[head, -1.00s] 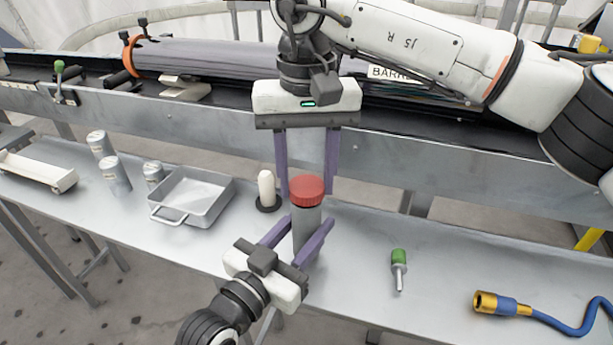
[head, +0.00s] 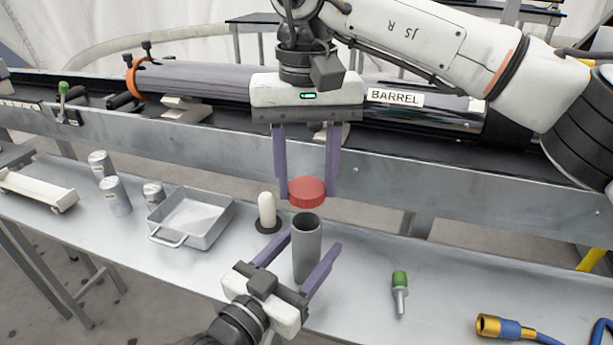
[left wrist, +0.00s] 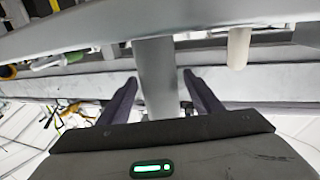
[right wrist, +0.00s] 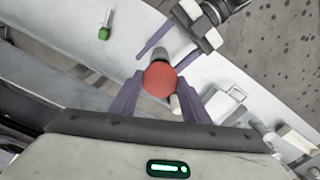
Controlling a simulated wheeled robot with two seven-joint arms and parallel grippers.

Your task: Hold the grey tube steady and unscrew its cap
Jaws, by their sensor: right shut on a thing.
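The grey tube (head: 307,250) stands upright on the bench, its open mouth visible. The red cap (head: 307,192) is off it, a little above the mouth and apart from it. My right gripper (head: 307,196) is shut on the cap; the cap also shows between its fingers in the right wrist view (right wrist: 160,79). My left gripper (head: 315,240) is open, its fingers on either side of the tube. The left wrist view shows the tube (left wrist: 155,75) between the fingers with gaps at both sides.
A white rounded peg on a dark base (head: 266,210) stands close left of the tube. A metal tray (head: 190,240) and several grey cans (head: 115,196) are further left. A green-handled tool (head: 400,287) and a blue hose (head: 515,332) lie right. The barrel rail (head: 420,165) runs behind.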

